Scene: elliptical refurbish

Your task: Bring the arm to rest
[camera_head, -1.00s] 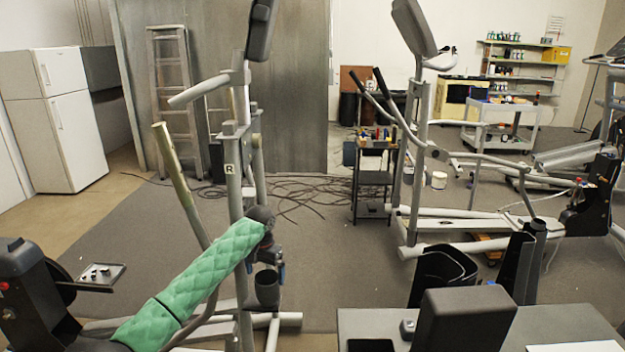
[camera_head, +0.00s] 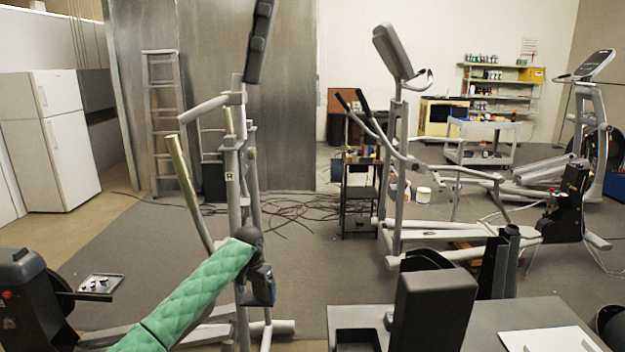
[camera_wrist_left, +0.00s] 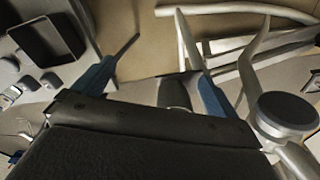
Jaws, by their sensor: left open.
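My left arm, in a green quilted sleeve (camera_head: 195,298), comes in from the lower left of the head view. Its dark wrist is bent downward in front of the grey elliptical frame marked R (camera_head: 232,190). My left gripper (camera_head: 262,290) hangs below the wrist, small and partly dark against the frame. In the left wrist view, its two blue fingers (camera_wrist_left: 165,55) stand wide apart with nothing held between them. I cannot tell whether the arm touches the frame. My right gripper does not show.
A grey table (camera_head: 530,318) with a black box and a white sheet stands at lower right. A second elliptical machine (camera_head: 395,150) is behind it. A small tray (camera_head: 97,287) lies at left. Cables (camera_head: 275,205) cover the floor behind the frame. Open carpet lies left of the frame.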

